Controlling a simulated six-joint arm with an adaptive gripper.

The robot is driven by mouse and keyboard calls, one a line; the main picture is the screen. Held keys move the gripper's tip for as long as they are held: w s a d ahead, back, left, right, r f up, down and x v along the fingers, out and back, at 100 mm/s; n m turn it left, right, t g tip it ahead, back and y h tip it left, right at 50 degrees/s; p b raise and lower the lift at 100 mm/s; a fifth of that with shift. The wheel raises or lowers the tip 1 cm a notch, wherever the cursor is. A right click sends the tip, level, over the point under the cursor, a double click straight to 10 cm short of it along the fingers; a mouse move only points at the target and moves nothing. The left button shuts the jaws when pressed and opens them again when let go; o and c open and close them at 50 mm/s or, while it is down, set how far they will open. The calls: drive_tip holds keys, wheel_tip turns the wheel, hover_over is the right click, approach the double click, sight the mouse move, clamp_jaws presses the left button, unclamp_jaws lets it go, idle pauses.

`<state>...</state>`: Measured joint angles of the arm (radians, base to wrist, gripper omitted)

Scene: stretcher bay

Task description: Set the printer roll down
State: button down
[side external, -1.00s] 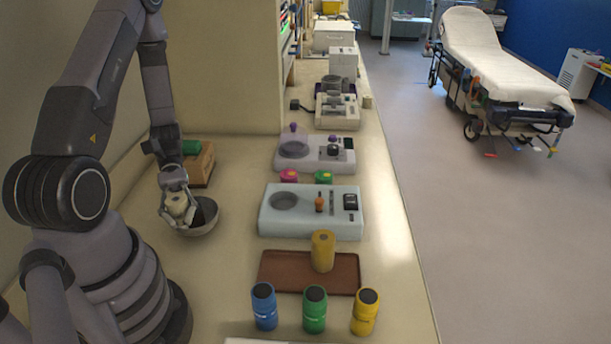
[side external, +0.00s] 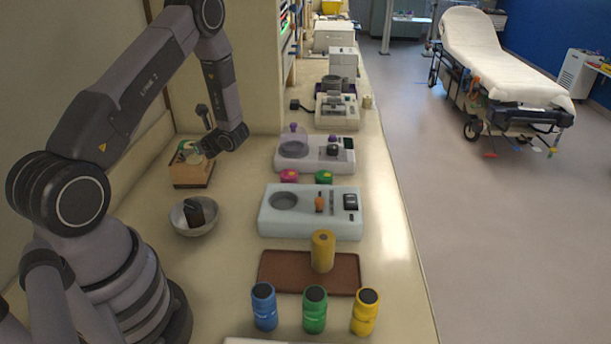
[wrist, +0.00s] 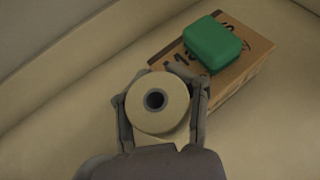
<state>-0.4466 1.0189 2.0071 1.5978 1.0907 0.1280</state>
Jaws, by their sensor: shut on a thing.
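The cream printer roll (wrist: 136,112), with a dark core hole, is between the fingers of my gripper (wrist: 160,100) in the wrist view. My gripper is shut on it. The roll's end faces the camera, and it appears left of the cardboard box (wrist: 240,75) there. I cannot tell whether it touches the box or what lies under it. The roll is not clearly made out in that view.
A green case (wrist: 212,44) lies on the cardboard box. A metal bowl (side external: 178,222) holds a dark object (side external: 201,211). A brown tray (side external: 283,281) bears a yellow cylinder (side external: 323,250). A pale blue device (side external: 275,222) and several coloured jars stand on the counter.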

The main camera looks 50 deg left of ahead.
drive_tip(key=w+r+m+t, duration=0.2)
drive_tip(key=w+m+t, duration=0.35)
drive_tip(key=w, duration=0.65)
hover_over(244, 153)
drive_tip(key=shift+y, duration=0.3)
drive_tip(key=f, duration=0.6)
drive_tip(key=s+f, duration=0.1)
drive_tip(key=f, duration=0.1)
drive_tip(key=shift+d+f, duration=0.3)
drive_tip(key=shift+f, duration=0.1)
drive_tip(key=shift+w+a+f, duration=0.35)
drive_tip(key=shift+w+f, duration=0.15)
drive_tip(key=shift+f, duration=1.7)
drive_tip(key=shift+f, duration=0.1)
drive_tip(key=c, duration=0.6)
unclamp_jaws()
drive_tip(key=shift+o, duration=0.2)
